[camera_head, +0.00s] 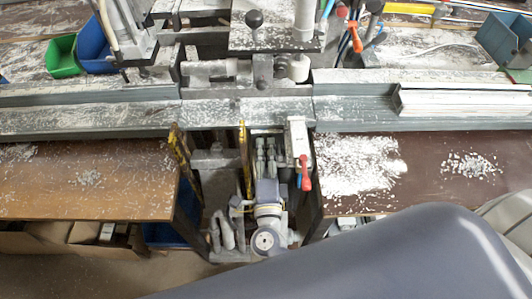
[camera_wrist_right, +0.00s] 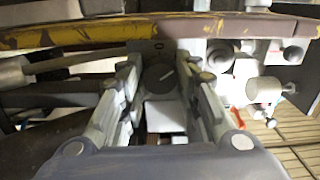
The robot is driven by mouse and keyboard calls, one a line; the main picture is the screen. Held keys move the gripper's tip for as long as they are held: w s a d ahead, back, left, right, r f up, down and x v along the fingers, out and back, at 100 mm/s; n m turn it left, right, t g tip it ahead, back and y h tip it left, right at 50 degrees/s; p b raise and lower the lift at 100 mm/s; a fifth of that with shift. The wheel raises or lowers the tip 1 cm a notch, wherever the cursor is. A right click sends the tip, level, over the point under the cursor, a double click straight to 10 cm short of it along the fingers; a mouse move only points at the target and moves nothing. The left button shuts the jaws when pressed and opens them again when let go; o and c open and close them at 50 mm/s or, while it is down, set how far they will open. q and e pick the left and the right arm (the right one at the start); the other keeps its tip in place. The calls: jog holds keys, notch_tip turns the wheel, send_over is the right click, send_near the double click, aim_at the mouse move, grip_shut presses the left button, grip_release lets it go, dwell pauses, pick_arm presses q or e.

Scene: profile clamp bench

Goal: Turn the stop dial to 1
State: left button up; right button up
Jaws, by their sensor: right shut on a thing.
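The stop dial (camera_wrist_right: 158,78) is a dark round knob in the wrist view, with a short white line slanting up to the right. My right gripper (camera_wrist_right: 164,72) has a finger on each side of the dial and is shut on it. No numbers can be read. In the head view my right gripper (camera_head: 265,145) reaches up to the front edge of the bench, and the dial itself is hidden there. My left gripper is not in view.
Brown boards with chips (camera_head: 90,180) lie on both sides. In the wrist view a white round knob (camera_wrist_right: 262,90) sits to the right.

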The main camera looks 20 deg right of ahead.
jog(key=shift+m, duration=0.6)
jog(key=o, duration=0.8)
jog(key=shift+s, duration=0.1)
jog(key=v, duration=1.2)
